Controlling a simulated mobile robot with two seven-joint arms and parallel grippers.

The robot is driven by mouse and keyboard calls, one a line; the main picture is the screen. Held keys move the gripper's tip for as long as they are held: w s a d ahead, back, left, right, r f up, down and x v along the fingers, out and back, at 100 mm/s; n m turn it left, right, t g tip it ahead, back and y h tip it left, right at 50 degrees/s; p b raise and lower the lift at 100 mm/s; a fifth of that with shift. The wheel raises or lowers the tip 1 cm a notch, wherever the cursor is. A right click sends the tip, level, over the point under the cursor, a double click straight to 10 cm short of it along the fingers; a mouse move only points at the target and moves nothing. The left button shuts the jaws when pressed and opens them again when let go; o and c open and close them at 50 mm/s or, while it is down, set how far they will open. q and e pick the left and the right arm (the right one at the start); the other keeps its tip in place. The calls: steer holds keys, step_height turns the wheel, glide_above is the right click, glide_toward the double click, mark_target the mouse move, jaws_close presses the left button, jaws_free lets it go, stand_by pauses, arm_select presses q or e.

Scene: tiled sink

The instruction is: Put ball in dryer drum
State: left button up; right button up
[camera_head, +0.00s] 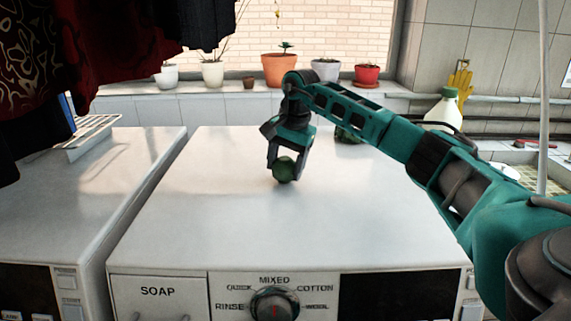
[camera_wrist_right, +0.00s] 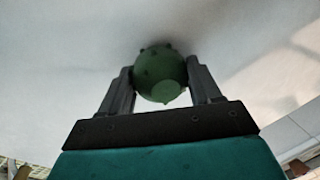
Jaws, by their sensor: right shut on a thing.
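The green ball (camera_head: 284,171) is between the fingers of my right gripper (camera_head: 285,165) over the top of the white washing machine (camera_head: 200,215). In the right wrist view the green ball (camera_wrist_right: 160,72) has small dark bumps, and a finger of my right gripper (camera_wrist_right: 161,88) presses on each side of it. I cannot tell whether the ball touches the machine top or is just above it. The dryer drum is not visible. My left gripper is not in view.
A second white machine (camera_head: 85,190) stands at the left with a white rack (camera_head: 92,135) on it. Dark clothes (camera_head: 95,50) hang at the upper left. Flower pots (camera_head: 280,68) line the window sill. A white bottle (camera_head: 443,110) stands behind my right arm. The machine's front top is clear.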

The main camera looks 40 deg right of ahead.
steer(key=shift+f, duration=0.1)
steer(key=o, duration=0.6)
steer(key=shift+f, duration=0.1)
steer(key=o, duration=0.5)
